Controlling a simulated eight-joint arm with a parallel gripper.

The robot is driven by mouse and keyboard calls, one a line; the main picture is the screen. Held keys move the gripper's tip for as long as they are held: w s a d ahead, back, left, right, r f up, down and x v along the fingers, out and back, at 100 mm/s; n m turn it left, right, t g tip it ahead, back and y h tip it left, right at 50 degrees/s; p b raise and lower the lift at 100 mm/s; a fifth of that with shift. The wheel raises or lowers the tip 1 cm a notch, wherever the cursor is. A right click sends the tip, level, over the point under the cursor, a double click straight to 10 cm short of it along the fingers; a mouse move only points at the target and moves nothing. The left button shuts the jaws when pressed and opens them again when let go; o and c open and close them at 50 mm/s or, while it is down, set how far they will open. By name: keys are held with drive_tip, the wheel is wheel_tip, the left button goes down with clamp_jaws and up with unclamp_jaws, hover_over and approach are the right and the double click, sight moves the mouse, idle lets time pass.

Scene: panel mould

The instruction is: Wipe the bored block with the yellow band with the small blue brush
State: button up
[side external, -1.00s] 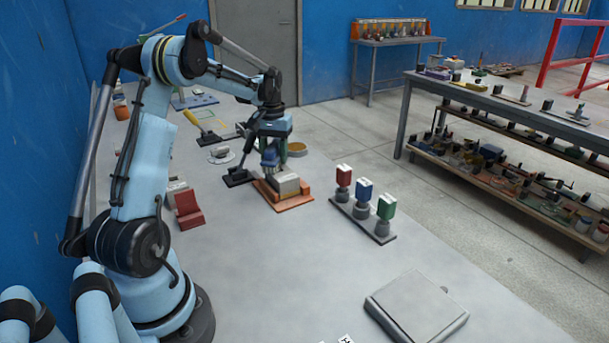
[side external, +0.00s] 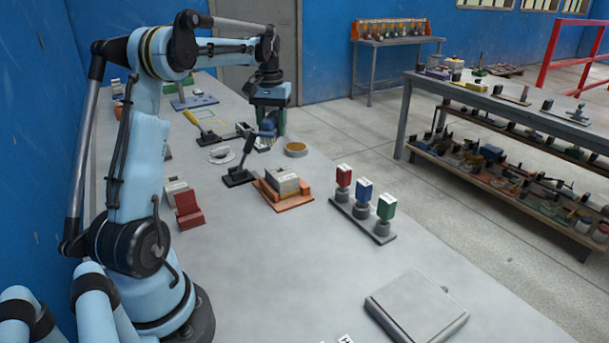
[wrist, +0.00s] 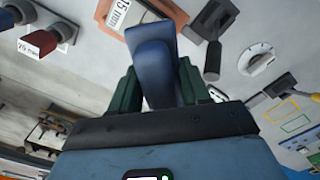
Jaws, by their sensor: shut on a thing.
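My gripper (side external: 268,125) is shut on the small blue brush (wrist: 155,65), which is between its two dark green fingers in the wrist view. In the side view the brush (side external: 268,128) shows below the wrist, above the far part of the bench. A pale grey bored block (side external: 287,181) sits in an orange fixture (side external: 293,204) on the bench, nearer the camera than my gripper. My gripper is clear of the block, behind and above it. I cannot make out a yellow band on it clearly at this size.
A black lever clamp (side external: 238,177) stands left of the fixture. A rack with red, blue and green blocks (side external: 364,205) is to the right. A red stand (side external: 188,209) is at left. The front bench is mostly clear.

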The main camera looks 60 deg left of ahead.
sight(276, 172)
idle(0.4)
drive_tip(key=shift+s, duration=0.75)
drive_tip(key=shift+d+f, duration=0.25)
drive_tip(key=shift+f, duration=1.05)
drive_tip(key=shift+d+f, duration=0.2)
drive_tip(key=shift+f, duration=1.1)
drive_tip(key=shift+d+f, duration=0.25)
drive_tip(key=shift+f, duration=1.05)
drive_tip(key=shift+d+f, duration=0.15)
drive_tip(key=shift+d, duration=1.2)
drive_tip(key=a, duration=0.4)
drive_tip(key=shift+a, duration=0.1)
drive_tip(key=shift+r, duration=4.05)
